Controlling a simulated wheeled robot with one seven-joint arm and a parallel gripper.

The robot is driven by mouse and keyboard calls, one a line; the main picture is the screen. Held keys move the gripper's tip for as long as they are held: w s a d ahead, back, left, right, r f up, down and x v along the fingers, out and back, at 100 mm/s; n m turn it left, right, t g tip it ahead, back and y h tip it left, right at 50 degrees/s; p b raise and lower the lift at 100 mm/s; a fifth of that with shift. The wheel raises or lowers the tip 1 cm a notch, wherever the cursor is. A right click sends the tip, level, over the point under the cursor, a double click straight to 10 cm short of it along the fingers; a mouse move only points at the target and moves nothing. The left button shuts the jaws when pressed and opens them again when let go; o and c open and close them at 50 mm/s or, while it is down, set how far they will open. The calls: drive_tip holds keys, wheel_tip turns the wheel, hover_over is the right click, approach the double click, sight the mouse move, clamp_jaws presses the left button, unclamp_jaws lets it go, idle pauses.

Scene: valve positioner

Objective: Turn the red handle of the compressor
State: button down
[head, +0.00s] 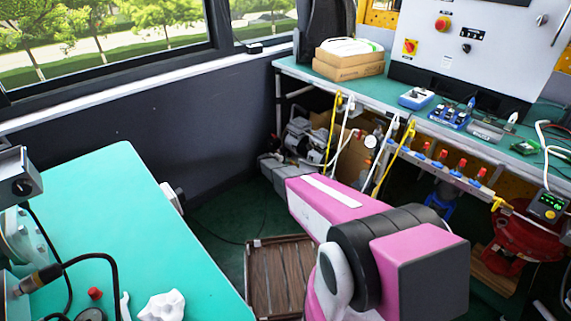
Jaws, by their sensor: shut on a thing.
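Several small red-topped valve handles (461,164) stand in a row on a pale manifold below the front edge of the right workbench. A red rounded tank-like machine (520,235) sits low under the bench at the right, partly cut by shadow and hoses. A grey machine with cylindrical parts (300,140) sits on the floor under the bench's left end, partly behind my arm. I cannot tell which of these is the compressor. My pink and black arm fills the lower middle and points away toward the bench's underside. My gripper is not visible.
A green-topped table (110,215) takes the left, with a white crumpled thing (162,306) near its front. A wooden slatted crate (278,275) lies on the floor beside my arm. Yellow and white hoses (336,130) hang from the bench (300,71). Some floor is clear between table and bench.

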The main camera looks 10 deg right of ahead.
drive_tip(key=shift+s+f+n, duration=0.1)
drive_tip(key=shift+s+n, duration=0.05)
drive_tip(key=shift+n, duration=2.85)
drive_tip(key=shift+s+f+n, duration=0.1)
drive_tip(key=shift+n, duration=2.9)
drive_tip(key=shift+s+f+n, duration=0.1)
drive_tip(key=shift+s+n, duration=0.05)
drive_tip(key=shift+n, duration=2.85)
drive_tip(key=c, duration=1.2)
unclamp_jaws()
drive_tip(key=v, duration=1)
drive_tip(key=shift+s+a, duration=0.2)
drive_tip(key=shift+a, duration=0.1)
